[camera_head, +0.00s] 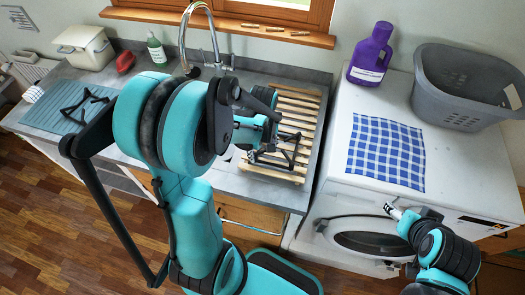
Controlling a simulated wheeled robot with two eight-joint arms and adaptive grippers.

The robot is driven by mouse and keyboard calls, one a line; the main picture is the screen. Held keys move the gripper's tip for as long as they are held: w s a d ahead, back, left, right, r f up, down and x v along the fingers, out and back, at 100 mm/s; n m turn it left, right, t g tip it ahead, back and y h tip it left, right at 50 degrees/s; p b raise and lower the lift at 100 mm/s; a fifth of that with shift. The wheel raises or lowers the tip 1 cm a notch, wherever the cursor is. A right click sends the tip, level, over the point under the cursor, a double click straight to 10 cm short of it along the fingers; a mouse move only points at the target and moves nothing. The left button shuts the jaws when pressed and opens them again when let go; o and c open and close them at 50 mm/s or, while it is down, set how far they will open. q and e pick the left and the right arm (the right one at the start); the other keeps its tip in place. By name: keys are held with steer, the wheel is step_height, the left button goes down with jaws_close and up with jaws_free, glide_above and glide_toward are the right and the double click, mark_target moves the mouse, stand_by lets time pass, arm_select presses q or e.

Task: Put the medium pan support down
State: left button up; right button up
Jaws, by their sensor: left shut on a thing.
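The black medium pan support (289,153) is in my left gripper (256,154), at the front part of a slatted wooden rack (296,107) on the counter. The gripper is shut on it. I cannot tell whether the support touches the slats. My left arm covers the middle of the counter and part of the rack. Another black pan support (85,104) lies on a teal ribbed mat (42,112) at the left. My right gripper (390,210) is in front of the washing machine, away from the rack; its jaws are too small to read.
A white washing machine (451,180) stands right of the rack, with a blue checked cloth (386,151), purple bottle (371,54) and grey basket (466,88) on top. A tap (201,20) rises behind my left arm.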

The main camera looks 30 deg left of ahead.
arm_select(q)
steer(key=shift+f, duration=0.15)
steer(key=o, duration=1.5)
steer(key=shift+r, duration=0.25)
step_height(320, 180, up, 11)
steer(key=p, duration=0.3)
steer(key=s+d+r+m+t, duration=0.6)
steer(key=d+m+t, duration=0.1)
steer(key=m, duration=0.5)
steer(key=shift+s+d+r, duration=0.2)
steer(key=shift+d, duration=0.35)
